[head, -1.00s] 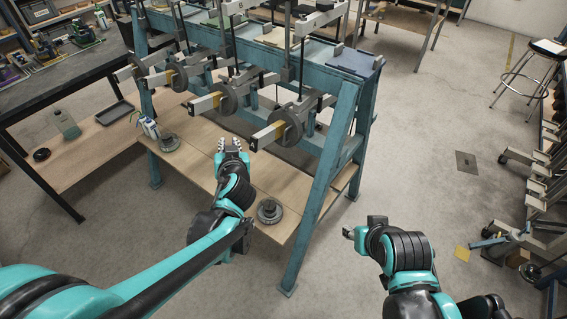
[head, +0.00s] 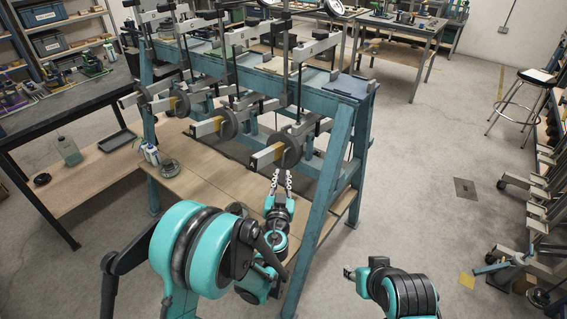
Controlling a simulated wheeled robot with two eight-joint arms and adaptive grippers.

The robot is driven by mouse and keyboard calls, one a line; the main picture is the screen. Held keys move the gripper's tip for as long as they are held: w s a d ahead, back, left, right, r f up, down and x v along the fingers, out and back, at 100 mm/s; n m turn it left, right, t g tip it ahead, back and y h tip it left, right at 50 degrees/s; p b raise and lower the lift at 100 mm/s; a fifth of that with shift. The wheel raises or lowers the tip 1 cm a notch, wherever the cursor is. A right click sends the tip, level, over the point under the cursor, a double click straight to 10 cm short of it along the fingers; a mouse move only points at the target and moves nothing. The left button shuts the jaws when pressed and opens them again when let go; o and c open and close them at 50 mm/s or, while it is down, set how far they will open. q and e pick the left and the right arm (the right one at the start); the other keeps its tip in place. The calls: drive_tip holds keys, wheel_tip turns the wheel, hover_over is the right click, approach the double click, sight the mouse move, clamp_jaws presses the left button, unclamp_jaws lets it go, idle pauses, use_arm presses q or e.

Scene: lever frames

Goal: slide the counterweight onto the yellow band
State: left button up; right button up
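The nearest lever carries a round grey counterweight (head: 291,149). A yellow band (head: 279,152) shows on its bar just left of the disc; I cannot tell whether the disc covers part of it. The lever's pale end (head: 258,160) points to the lower left and bears a letter, seemingly A. My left gripper (head: 282,173) is open and empty, fingers pointing up, just below the counterweight in the picture; a gap shows between them. My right gripper (head: 348,272) is low at the right, away from the frame; its finger opening is unclear.
Similar levers with counterweights (head: 229,124) (head: 182,104) stand farther left along the blue frame (head: 341,130). Its right leg (head: 318,222) is close to my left arm. A loose weight (head: 169,167) and bottles (head: 151,154) rest on the wooden shelf (head: 205,182).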

sight(283, 163)
use_arm(q)
drive_tip(key=w, duration=0.3)
drive_tip(key=w+b, duration=0.1)
drive_tip(key=w, duration=0.3)
drive_tip(key=shift+d+r, duration=0.15)
drive_tip(key=shift+c, duration=0.4)
clamp_jaws()
